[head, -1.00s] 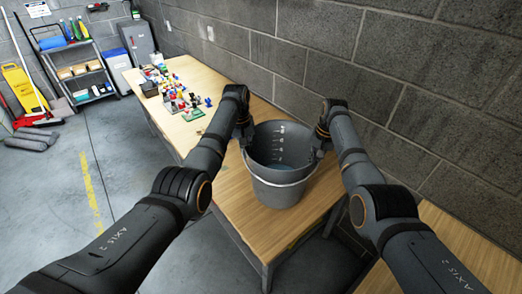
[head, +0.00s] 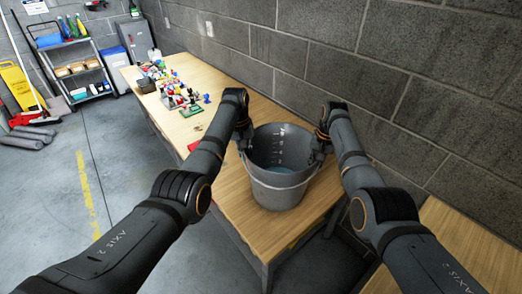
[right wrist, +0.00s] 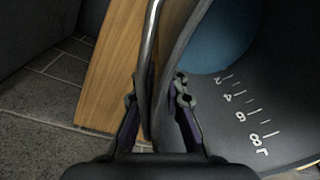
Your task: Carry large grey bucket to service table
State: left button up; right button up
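The large grey bucket (head: 283,192) is upright between my two arms, over the near end of a long wooden table (head: 240,215). I cannot tell whether its base touches the tabletop. Blue shows inside at the bottom, perhaps water, with white scale marks on the inner wall. My left gripper (head: 244,143) is at the bucket's left rim; its fingertips are mostly hidden. My right gripper (head: 318,143) is at the right rim. In the right wrist view, the right gripper's fingers (right wrist: 158,98) close around the bucket wall (right wrist: 235,95) and its metal handle (right wrist: 147,60).
Several small coloured bricks (head: 179,96) lie at the table's far end, with a dark box (head: 146,85). A block wall (head: 430,80) runs along the right. Another wooden surface (head: 475,250) is at the lower right. A shelf cart (head: 70,62) stands far left. Open floor lies left.

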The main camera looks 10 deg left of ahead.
pick_arm(q)
jog(key=shift+o, duration=1.1)
jog(key=shift+s+r, duration=0.1)
jog(key=shift+r, duration=0.05)
pick_arm(e)
jog(key=shift+o, duration=1.1)
jog(key=shift+s+r, duration=0.1)
jog(key=shift+r, duration=0.05)
pick_arm(q)
jog(key=shift+s, duration=0.1)
pick_arm(e)
jog(key=shift+r, duration=0.1)
pick_arm(q)
jog(key=shift+r, duration=0.1)
pick_arm(e)
jog(key=shift+a, duration=0.1)
pick_arm(q)
notch_tip(320, 180, up, 12)
jog(key=a, duration=0.1)
pick_arm(e)
notch_tip(320, 180, up, 12)
jog(key=d, duration=0.1)
pick_arm(q)
jog(key=shift+s, duration=0.15)
pick_arm(e)
jog(key=shift+s, duration=0.1)
